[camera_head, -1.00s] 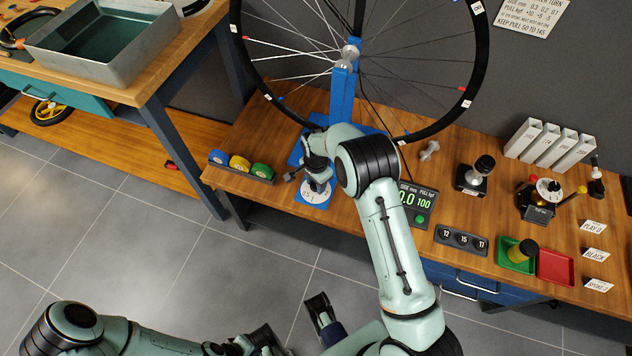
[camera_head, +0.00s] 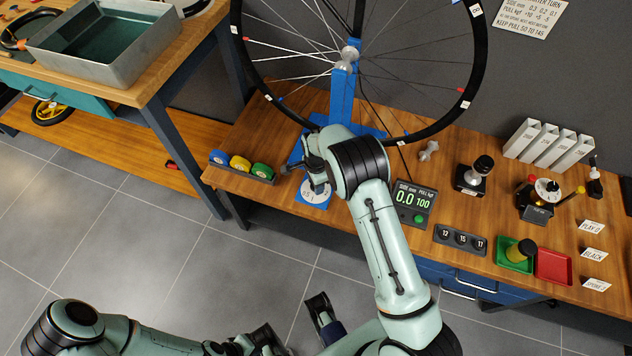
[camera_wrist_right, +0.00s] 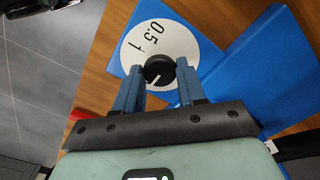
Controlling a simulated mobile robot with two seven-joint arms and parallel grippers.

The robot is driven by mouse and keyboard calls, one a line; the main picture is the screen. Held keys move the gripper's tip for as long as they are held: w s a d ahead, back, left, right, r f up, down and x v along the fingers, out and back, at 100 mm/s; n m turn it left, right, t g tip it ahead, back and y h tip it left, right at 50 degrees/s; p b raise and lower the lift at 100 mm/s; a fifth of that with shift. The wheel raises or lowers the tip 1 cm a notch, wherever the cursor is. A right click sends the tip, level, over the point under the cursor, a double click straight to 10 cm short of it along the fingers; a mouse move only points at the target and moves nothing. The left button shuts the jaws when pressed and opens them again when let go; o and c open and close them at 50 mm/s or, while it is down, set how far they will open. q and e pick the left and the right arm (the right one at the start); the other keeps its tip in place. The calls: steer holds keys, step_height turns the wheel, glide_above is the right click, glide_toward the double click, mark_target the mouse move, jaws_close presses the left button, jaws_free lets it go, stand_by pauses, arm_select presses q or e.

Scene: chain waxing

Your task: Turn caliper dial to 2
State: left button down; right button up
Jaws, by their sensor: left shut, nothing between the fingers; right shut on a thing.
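In the right wrist view the disc (camera_wrist_right: 140,38) shows the marks 0.5 and 1, and a black knob (camera_wrist_right: 158,68) with a white pointer line. My right gripper (camera_wrist_right: 160,76) is shut on the knob, one blue finger on each side. The pointer line faces the lower left of that view; the mark 2 is not readable. My left gripper (camera_head: 266,338) is shut and empty, low in the head view over the floor.
A wheel (camera_head: 470,85) stands in a blue stand (camera_head: 342,95) behind the dial. A gauge display (camera_head: 412,203) reads 0.0 and 100. Yellow, blue and green rolls (camera_head: 240,164) lie left of the dial.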

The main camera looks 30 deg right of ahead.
steer(key=shift+a, duration=0.1)
steer(key=o, duration=1.1)
steer(key=shift+c, duration=0.2)
step_height(320, 180, up, 13)
steer(key=p, duration=0.1)
steer(key=shift+r+p, duration=0.2)
steer(key=shift+p, duration=0.15)
steer(key=shift+f, duration=0.1)
